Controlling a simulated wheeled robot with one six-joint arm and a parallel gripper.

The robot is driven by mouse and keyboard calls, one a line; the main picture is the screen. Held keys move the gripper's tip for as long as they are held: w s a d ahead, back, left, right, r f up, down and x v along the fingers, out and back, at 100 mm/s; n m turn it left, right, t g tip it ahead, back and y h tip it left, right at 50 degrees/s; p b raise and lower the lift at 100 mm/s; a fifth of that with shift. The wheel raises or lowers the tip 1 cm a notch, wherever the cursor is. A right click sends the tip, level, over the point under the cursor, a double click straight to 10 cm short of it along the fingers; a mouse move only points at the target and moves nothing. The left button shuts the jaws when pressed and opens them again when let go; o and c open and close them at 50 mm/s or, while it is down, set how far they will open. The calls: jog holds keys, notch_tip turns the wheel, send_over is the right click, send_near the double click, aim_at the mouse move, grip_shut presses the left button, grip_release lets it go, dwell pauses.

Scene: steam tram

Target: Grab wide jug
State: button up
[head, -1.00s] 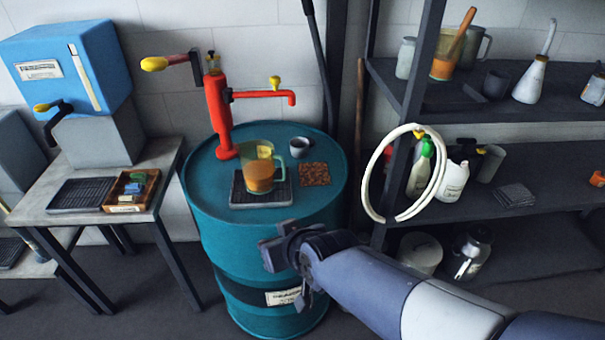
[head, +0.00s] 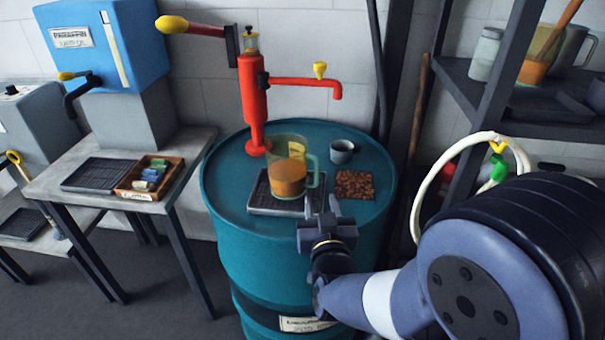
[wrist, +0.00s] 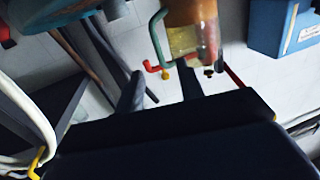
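A wide clear jug (head: 286,176) with orange liquid and a green handle on its right stands upright on a dark grated tray (head: 262,203) on the teal drum. The wrist view shows the jug (wrist: 192,28) upside down at the top, with its green handle on the left. My gripper (head: 322,208) is just in front and to the right of the jug, near the handle and the drum's front edge. Its two fingers (wrist: 161,92) are apart with nothing between them. I see no contact with the jug.
A red pump (head: 252,100) stands behind the jug, its spout reaching right. A small grey cup (head: 342,151) and a brown bean-like patch (head: 355,185) are to the right. Another jug (head: 572,45) stands on the upper shelf.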

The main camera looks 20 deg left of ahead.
aim_at(317, 176)
jog(key=x, duration=0.4)
jog(key=p+x, duration=0.1)
jog(key=x, duration=0.3)
jog(key=shift+w+d+f+p, duration=0.1)
jog(key=shift+w+f+p, duration=0.15)
jog(key=shift+w+p, duration=0.1)
grip_shut()
